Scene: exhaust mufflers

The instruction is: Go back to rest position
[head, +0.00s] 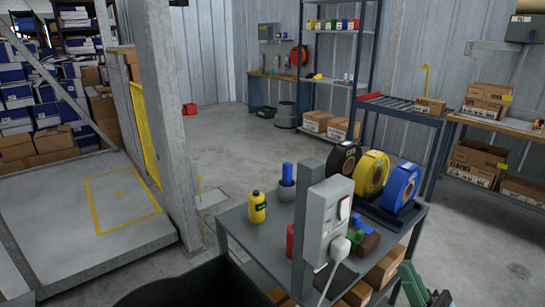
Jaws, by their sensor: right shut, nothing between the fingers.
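My right gripper (426,292) shows only in part at the bottom right edge, as green and black pieces. It is shut and empty, beside the right front corner of a grey work table (232,225). It touches nothing that I can see. My left gripper is out of view. No exhaust muffler can be made out.
The table carries a yellow bottle (257,208), black, yellow (371,173) and blue reels, and a grey post with a socket box (327,215). Cartons (385,268) sit below. A concrete pillar (165,120) stands left.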

